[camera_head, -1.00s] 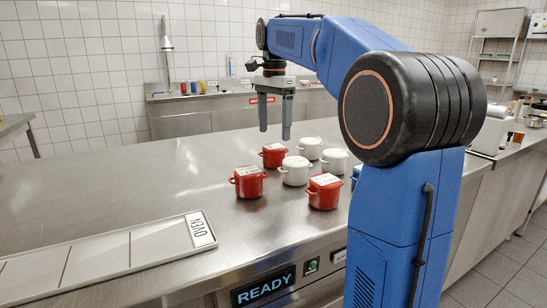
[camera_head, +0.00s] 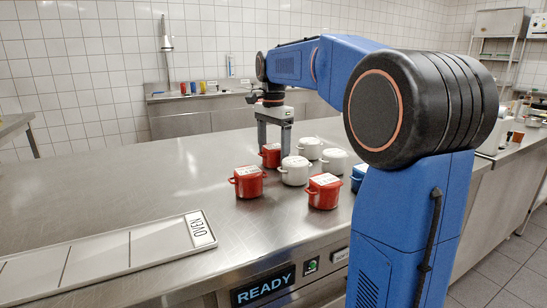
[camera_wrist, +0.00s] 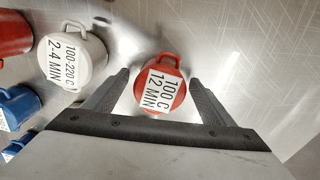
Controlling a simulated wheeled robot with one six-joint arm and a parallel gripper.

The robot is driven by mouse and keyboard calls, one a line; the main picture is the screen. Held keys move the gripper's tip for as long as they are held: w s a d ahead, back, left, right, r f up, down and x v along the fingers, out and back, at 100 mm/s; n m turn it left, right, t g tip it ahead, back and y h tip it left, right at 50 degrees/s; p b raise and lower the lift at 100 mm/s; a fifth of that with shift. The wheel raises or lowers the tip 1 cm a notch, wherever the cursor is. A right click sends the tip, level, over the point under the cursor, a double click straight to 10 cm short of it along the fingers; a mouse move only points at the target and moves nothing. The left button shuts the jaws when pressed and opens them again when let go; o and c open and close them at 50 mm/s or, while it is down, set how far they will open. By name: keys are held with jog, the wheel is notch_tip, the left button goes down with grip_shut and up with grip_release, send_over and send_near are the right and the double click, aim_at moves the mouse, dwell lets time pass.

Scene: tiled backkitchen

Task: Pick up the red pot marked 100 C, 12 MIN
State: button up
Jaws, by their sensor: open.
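The red pot marked 100 C, 12 MIN (camera_wrist: 171,78) is in the middle of the wrist view, between and a little beyond my fingertips. In the head view it is the rear red pot (camera_head: 270,157), partly hidden by my gripper. My gripper (camera_head: 274,150) points down over it with its fingers spread. In the wrist view my gripper (camera_wrist: 160,75) is open, with a finger on each side of the pot. I cannot tell whether either finger touches it.
A white pot marked 100-220 C, 2-4 MIN (camera_wrist: 85,65) stands close to the target. Other pots include a front-left red one (camera_head: 248,187), a front-right red one (camera_head: 323,198) and a blue one (camera_head: 359,177). A tray marked OVEN (camera_head: 110,258) lies front left.

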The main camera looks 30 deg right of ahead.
jog(key=shift+c, duration=0.7)
jog(key=c, duration=1.2)
